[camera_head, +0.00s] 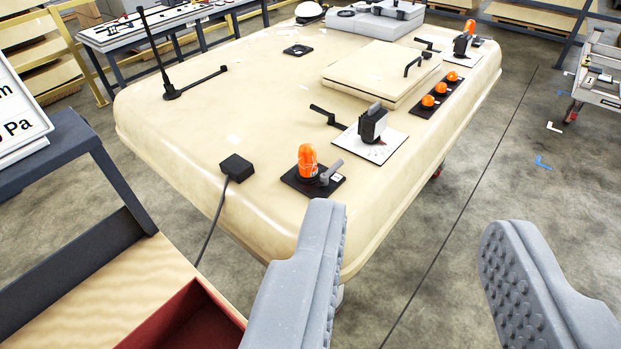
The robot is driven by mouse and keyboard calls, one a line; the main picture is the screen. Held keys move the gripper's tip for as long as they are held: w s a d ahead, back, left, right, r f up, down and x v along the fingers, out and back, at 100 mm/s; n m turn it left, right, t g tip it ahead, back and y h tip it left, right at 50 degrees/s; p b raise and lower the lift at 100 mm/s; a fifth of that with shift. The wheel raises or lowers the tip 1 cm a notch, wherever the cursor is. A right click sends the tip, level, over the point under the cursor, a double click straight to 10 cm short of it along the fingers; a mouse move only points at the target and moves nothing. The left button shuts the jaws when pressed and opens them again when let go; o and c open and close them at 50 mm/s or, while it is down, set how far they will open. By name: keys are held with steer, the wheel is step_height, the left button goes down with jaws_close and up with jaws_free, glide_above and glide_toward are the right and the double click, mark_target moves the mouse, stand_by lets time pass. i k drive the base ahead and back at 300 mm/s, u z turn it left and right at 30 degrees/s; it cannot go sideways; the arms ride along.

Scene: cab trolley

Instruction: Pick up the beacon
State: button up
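An orange beacon (307,160) stands upright on a black square base at the near corner of the cream cab roof (190,150). A grey lever or handle (331,171) sits beside it on the same base. Another orange beacon (469,28) stands at the far right corner of the roof. My gripper (415,240) is open and empty, its two grey ribbed fingers wide apart at the bottom of the picture. The near beacon is beyond the left finger and a little to its left, apart from it.
Several small orange lamps (440,88) line the roof's right edge. A black device on a white plate (374,128), a raised hatch (375,70), a black box with a cable (237,167) and an antenna (171,92) are also on the roof. A wooden bench with a red bin (185,320) stands lower left. Floor at right is mostly clear.

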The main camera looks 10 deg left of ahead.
mark_target(308, 172)
steer(key=k, duration=1.05)
steer(key=z, duration=0.2)
steer(key=i, duration=2)
steer(key=u, duration=0.75)
